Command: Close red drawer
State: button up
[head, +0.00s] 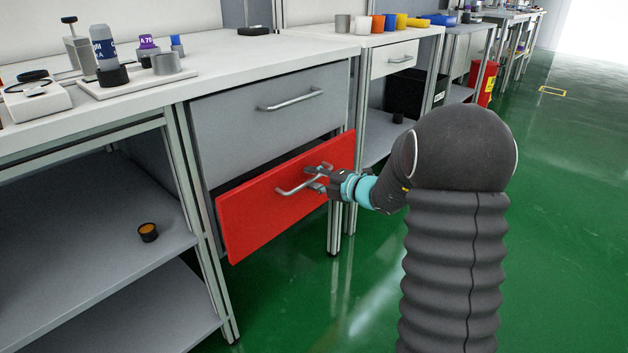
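The red drawer (265,217) is the lower of two drawers under the white workbench. Its front stands out from the cabinet, with a dark gap above it, so it is partly open. A grey bar handle (292,189) runs across its front. My gripper (318,178) is at the right part of this handle, in front of the red panel. Its fingers overlap the handle in the picture. The fingers are small here, and I cannot tell whether they are closed on the bar or only around it.
A shut grey drawer (270,107) with its own handle sits above. Bottles and instruments stand on the white worktop (235,50). A small dark jar (148,232) stands on the left shelf. A black bin (405,93) is under the farther bench. The green floor (560,200) at right is clear.

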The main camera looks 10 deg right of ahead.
grip_shut()
jog(key=w+a+p, duration=0.1)
jog(key=w+a, duration=0.1)
jog(key=w, duration=0.1)
jog(key=shift+w+a+r+p, duration=0.1)
jog(key=shift+w+a+p, duration=0.2)
jog(key=shift+p, duration=0.05)
grip_release()
jog(key=shift+a, duration=0.15)
